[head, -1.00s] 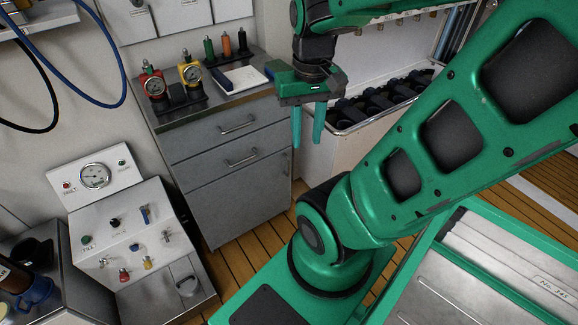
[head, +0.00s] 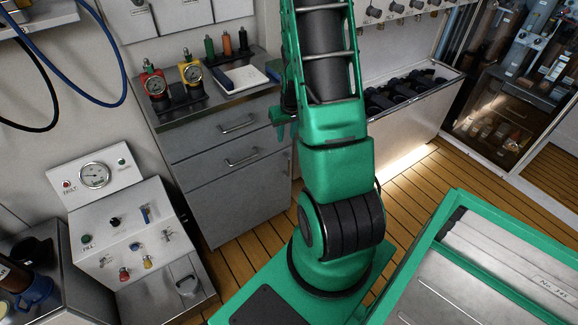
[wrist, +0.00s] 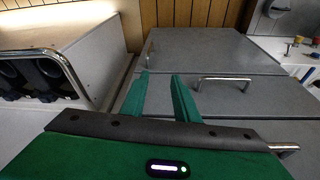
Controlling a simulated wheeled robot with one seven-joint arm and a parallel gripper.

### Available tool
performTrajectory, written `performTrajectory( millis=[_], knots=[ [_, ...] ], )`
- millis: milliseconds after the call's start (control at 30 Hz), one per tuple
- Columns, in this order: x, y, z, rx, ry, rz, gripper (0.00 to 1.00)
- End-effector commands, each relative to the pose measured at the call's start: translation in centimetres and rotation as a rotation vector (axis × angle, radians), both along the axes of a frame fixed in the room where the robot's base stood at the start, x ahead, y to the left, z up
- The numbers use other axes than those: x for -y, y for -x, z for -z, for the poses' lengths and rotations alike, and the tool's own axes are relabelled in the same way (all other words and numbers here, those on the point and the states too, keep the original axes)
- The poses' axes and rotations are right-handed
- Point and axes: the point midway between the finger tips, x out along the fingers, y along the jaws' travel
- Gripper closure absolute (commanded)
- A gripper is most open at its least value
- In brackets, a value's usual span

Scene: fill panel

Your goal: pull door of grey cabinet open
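The grey cabinet (head: 163,124) stands against the wall in the head view, with two drawers above a lower door (head: 237,199). The door looks closed. In the wrist view the door (wrist: 205,52) is the far panel, with a small handle (wrist: 150,49) near its left edge. My gripper (head: 284,122) is at the cabinet's right front side in the head view, partly hidden by my arm. In the wrist view my gripper (wrist: 161,88) is open, its two green fingers apart with nothing between them. The fingers point toward the door and appear apart from the handle.
The drawer handles (head: 240,157) stick out from the cabinet front. A white bin with dark items (head: 395,140) stands to the right of the cabinet. A white gauge panel (head: 125,220) is at the left. Wooden floor (head: 245,250) is free before the cabinet.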

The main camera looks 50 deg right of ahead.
Motion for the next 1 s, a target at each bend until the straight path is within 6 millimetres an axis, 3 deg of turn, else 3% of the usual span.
performTrajectory(
  millis=[33, 200, 400, 767, 1000],
  knots=[
    [0.8, -0.1, 2.2, 0.006, -0.002, 0.003, 0.72],
    [3.0, -0.9, 8.1, 0.054, 0.009, 0.004, 0.72],
    [4.5, -1.0, 13.2, 0.098, 0.020, 0.016, 0.72],
    [5.3, -1.4, 16.4, 0.121, 0.028, 0.020, 0.72],
    [5.8, -2.6, 19.8, 0.118, 0.027, 0.019, 0.72]
  ],
)
